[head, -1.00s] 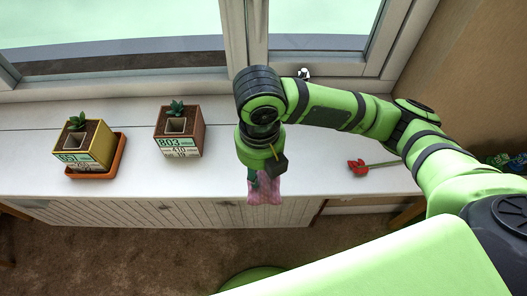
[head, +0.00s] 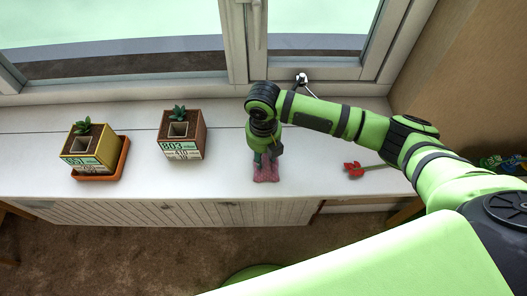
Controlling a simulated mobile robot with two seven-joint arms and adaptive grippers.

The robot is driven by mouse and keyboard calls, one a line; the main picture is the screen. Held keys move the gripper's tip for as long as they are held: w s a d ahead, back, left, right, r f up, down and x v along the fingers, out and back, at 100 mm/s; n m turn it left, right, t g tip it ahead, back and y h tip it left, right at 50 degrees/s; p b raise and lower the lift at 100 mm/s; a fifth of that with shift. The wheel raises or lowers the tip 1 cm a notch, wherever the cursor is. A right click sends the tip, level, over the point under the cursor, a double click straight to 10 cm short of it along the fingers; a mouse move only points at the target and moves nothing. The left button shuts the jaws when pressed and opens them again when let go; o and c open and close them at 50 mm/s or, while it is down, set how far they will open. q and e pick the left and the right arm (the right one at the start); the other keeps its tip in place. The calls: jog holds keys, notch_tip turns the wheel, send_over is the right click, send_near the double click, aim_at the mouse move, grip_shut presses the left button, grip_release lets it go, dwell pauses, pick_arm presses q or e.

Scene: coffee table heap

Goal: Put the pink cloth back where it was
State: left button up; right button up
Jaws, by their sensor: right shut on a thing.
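The pink cloth (head: 266,174) shows at the lower end of my right gripper (head: 266,160), near the front edge of the white cabinet top. My right gripper points down and is shut on the cloth. The gripper's wrist hides the upper part of the cloth and most of the fingers. I cannot tell whether the cloth touches the surface. My left gripper is not in the head view.
Two square plant pots stand to the left: a yellow one (head: 92,150) in an orange tray (head: 120,160), and a brown one (head: 182,136). A red flower-like thing (head: 353,169) lies to the right. The white top (head: 225,175) is clear around the cloth. A window stands behind.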

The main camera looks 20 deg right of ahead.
aim_at(263, 156)
jog(key=o, duration=1)
jog(key=shift+f, duration=0.1)
notch_tip(263, 156, up, 12)
jog(key=b, duration=0.2)
jog(key=shift+b, duration=0.35)
jog(key=shift+s, duration=0.1)
